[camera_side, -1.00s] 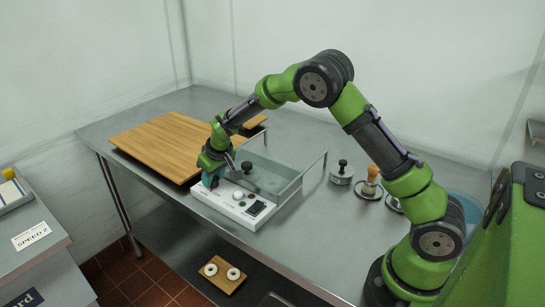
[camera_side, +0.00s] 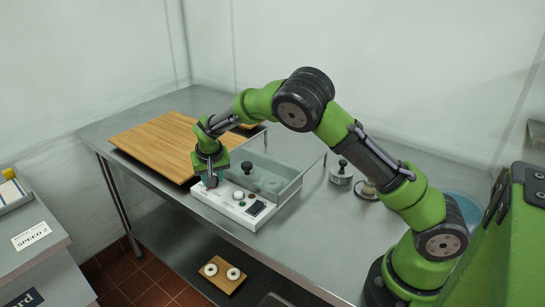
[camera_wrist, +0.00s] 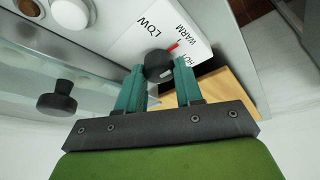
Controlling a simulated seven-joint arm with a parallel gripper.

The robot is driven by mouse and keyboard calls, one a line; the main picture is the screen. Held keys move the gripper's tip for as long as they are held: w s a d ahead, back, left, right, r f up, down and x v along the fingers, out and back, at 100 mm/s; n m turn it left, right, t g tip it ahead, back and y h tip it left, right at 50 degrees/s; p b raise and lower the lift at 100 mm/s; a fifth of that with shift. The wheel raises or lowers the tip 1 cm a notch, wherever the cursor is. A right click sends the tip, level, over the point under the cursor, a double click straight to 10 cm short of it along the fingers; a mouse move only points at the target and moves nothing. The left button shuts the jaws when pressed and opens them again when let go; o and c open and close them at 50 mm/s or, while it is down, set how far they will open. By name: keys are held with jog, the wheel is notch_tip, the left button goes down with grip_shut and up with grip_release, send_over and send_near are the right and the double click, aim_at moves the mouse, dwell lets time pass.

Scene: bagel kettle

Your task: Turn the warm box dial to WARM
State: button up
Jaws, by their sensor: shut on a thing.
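The warm box (camera_side: 240,207) is a white panel unit at the table's front edge with a clear bin behind it. Its black dial (camera_wrist: 157,62) shows in the wrist view between my teal fingertips, beside the printed words LOW, WARM (camera_wrist: 184,36) and HOT. My gripper (camera_wrist: 160,70) is shut on the dial. A red line runs from the dial's edge up and right, close to the WARM print.
A black knob (camera_side: 247,167) stands on the clear lid behind the panel. A wooden board (camera_side: 160,145) lies to the left.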

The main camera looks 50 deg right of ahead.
jog(key=o, duration=0.8)
jog(key=shift+c, duration=0.2)
jog(key=v, duration=1.7)
jog(key=shift+d, duration=0.1)
